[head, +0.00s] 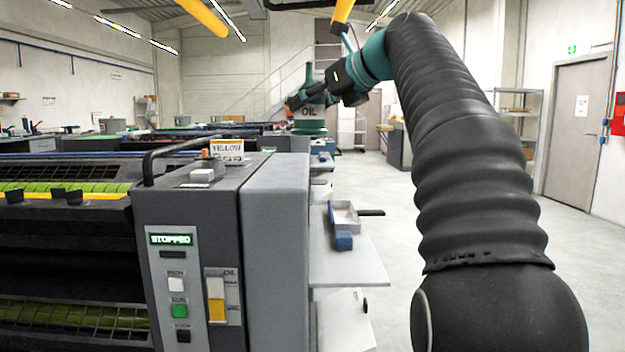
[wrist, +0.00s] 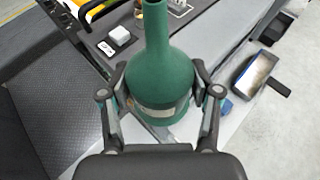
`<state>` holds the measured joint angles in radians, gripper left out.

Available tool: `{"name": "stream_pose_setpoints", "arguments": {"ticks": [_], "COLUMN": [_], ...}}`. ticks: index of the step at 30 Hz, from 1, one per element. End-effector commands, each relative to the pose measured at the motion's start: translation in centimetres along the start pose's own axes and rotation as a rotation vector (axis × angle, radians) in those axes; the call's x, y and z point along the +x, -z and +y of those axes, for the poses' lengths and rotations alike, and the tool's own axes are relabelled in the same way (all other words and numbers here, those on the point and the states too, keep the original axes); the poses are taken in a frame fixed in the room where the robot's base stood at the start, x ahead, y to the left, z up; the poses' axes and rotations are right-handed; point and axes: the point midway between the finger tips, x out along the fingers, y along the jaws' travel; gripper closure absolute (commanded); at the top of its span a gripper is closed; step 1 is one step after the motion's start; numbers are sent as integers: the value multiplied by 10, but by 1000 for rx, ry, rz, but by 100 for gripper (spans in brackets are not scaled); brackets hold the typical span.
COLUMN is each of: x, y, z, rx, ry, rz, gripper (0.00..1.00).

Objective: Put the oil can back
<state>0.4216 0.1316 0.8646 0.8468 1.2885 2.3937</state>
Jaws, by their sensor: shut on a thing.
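The oil can is green with a long neck and a pale label band. It shows large in the wrist view (wrist: 162,68), between the two fingers of my gripper (wrist: 163,95), which is shut on its body. In the head view, the can (head: 308,112) with "OIL" on its label is held up in the air by my gripper (head: 308,98), beyond the near machine, and looks upright. The arm and gripper hide part of it.
A grey ink unit (head: 190,215) stands at left, its display reading STOPPED. A YELLOW sign (head: 227,150) stands on top. A side shelf (head: 345,262) carries a small tray (head: 346,217) and a blue block (head: 343,240). Open floor (head: 390,210) lies to the right.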

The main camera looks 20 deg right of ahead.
Motion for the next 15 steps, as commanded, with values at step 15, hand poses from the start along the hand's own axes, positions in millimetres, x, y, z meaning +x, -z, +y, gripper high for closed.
{"name": "stream_pose_setpoints", "arguments": {"ticks": [15], "x": [94], "y": [16], "z": [13], "rx": [0], "ry": [-1], "rz": [1], "gripper": [91]}}
